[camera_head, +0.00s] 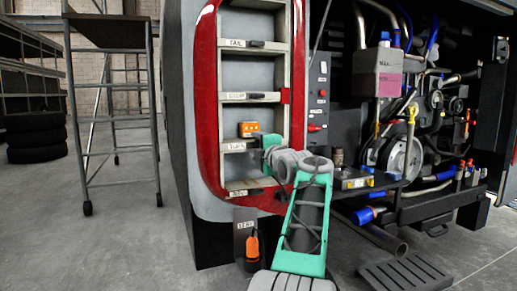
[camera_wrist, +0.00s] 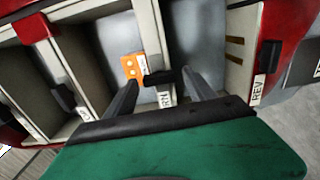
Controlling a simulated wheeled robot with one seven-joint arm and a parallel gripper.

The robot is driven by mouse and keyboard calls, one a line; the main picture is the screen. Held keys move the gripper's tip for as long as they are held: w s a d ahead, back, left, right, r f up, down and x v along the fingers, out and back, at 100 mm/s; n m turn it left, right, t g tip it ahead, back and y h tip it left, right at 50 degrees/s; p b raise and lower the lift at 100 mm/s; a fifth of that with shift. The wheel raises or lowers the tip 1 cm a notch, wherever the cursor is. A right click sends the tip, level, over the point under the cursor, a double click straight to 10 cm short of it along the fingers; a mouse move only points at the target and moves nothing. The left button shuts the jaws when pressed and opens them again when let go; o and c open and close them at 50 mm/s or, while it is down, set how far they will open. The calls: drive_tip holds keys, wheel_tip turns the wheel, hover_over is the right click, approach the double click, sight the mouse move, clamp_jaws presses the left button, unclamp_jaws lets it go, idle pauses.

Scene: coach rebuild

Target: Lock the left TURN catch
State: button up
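The TURN catch (camera_wrist: 160,77) is a small black bar on a pale crossbar beside the TURN label (camera_wrist: 165,98). It lies crosswise to its crossbar, while the STOP catch (camera_wrist: 63,98) and REV catch (camera_wrist: 270,56) lie along theirs. My gripper (camera_wrist: 158,79) is open, with one dark finger on each side of the TURN catch; I cannot tell whether either touches it. In the head view my gripper (camera_head: 265,142) is at the TURN crossbar and hides the catch. The TURN label (camera_head: 235,146) shows to its left.
An orange lamp unit (camera_head: 248,129) sits just above the TURN crossbar. The TAIL catch (camera_head: 257,43) and STOP catch (camera_head: 257,95) are higher on the red-framed panel (camera_head: 208,100). The engine bay with a grey-pink box (camera_head: 377,72) is to the right. A wheeled scaffold (camera_head: 82,120) stands left.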

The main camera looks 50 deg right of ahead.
drive_tip(key=v, duration=0.8)
